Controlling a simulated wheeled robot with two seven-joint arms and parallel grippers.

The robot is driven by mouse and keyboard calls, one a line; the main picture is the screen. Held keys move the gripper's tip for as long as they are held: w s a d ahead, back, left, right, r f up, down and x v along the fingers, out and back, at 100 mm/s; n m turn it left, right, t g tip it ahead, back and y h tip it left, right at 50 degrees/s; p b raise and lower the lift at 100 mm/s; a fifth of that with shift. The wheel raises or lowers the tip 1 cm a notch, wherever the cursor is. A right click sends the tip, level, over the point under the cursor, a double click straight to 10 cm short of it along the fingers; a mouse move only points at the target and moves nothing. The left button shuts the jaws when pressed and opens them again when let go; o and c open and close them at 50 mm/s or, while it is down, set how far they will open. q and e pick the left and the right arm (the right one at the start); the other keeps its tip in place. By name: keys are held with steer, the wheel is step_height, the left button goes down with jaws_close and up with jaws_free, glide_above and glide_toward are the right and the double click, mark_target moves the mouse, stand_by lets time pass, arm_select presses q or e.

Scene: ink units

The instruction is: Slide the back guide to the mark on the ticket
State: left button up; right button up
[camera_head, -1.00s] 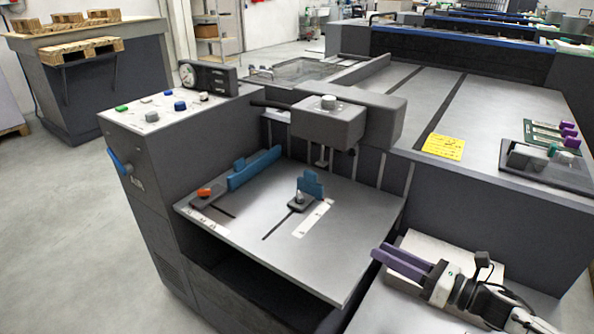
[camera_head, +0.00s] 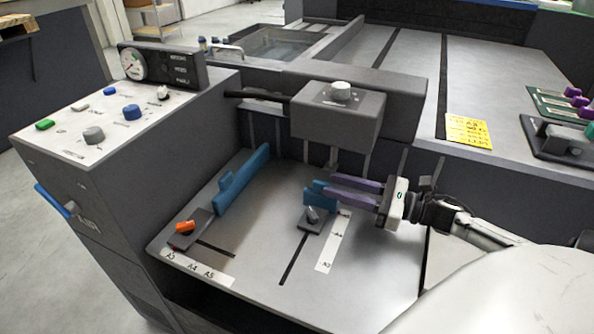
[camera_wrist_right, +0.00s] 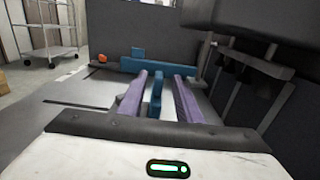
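The short blue guide (camera_head: 318,193) stands upright on the grey feed table (camera_head: 255,277), on a base with a grey knob (camera_head: 313,214). A dark slot and a white scale strip (camera_head: 333,245) with size marks run beside it. My right gripper (camera_head: 333,188) comes in from the right, its purple fingers around the guide. In the right wrist view the guide (camera_wrist_right: 156,95) stands between the fingers (camera_wrist_right: 160,76) with gaps on both sides. The yellow ticket (camera_head: 468,131) lies on the machine top; its writing is too small to read surely. My left gripper is not in view.
A long blue guide (camera_head: 243,180) with an orange lever (camera_head: 185,227) stands at the left of the table. A grey box with a knob (camera_head: 338,112) overhangs the table's back. The control panel (camera_head: 105,118) is at the left.

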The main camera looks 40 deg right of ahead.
mark_target(306, 188)
steer(key=x, duration=0.8)
steer(key=shift+w+a+b, duration=0.15)
steer(key=shift+a+b, duration=0.05)
steer(key=shift+b, duration=0.2)
jaws_close()
